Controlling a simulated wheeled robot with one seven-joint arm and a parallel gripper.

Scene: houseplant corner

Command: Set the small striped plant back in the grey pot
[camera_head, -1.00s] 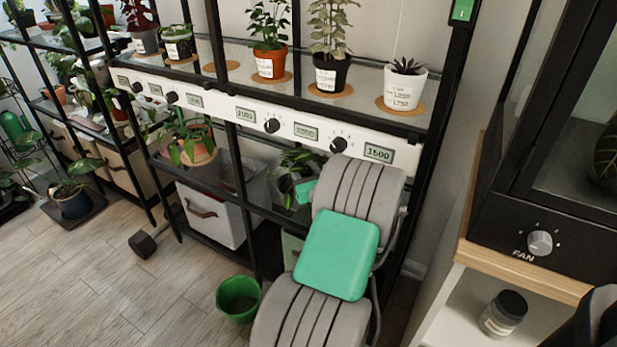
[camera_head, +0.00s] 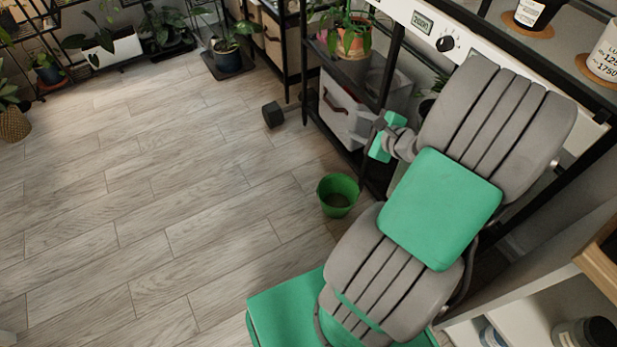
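My arm crosses the right half of the view. At its far end, a small green and grey part, which seems to be my gripper (camera_head: 388,138), is beside the lower shelf of the rack. I cannot tell whether these are the striped plant and the grey pot. My arm hides part of the rack.
An empty-looking green bucket (camera_head: 338,196) stands on the floor by the rack. A black weight-like foot (camera_head: 272,115) and a light storage bin (camera_head: 345,112) are nearby. A potted plant (camera_head: 228,52) stands farther back. The wooden floor (camera_head: 130,200) at left is wide and clear.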

